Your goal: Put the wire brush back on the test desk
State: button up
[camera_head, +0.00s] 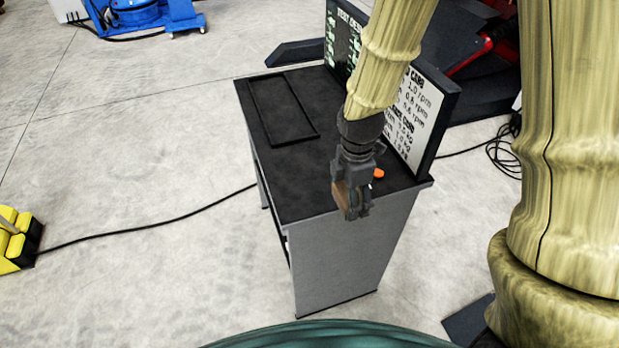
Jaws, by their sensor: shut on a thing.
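The test desk (320,255) is a grey stand with a dark top, in the middle of the head view. My gripper (351,212) hangs over the right front end of the desk top, pointing down. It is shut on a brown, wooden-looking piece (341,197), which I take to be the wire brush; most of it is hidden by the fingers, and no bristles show. I cannot tell whether the brush touches the desk or is held above it. A dark rectangular outlined tray area (282,140) lies empty on the far left part of the desk top.
A sign board (424,125) with printed text stands along the desk's right edge, close to my arm. A small orange thing (378,173) shows beside my gripper. A black cable (150,226) runs over the floor to a yellow object (14,240). The desk's left front top is clear.

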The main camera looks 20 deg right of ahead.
jog(key=p, duration=0.5)
send_over(310, 179)
jog(key=shift+w+f, duration=0.1)
jog(key=shift+f, duration=0.65)
jog(key=shift+f+p, duration=0.55)
jog(key=shift+f, duration=1.2)
jog(key=o, duration=1)
jog(key=shift+f, duration=0.1)
jog(key=shift+c, duration=0.2)
notch_tip(310, 179, up, 12)
jog(key=b, duration=0.3)
jog(key=shift+b, duration=0.3)
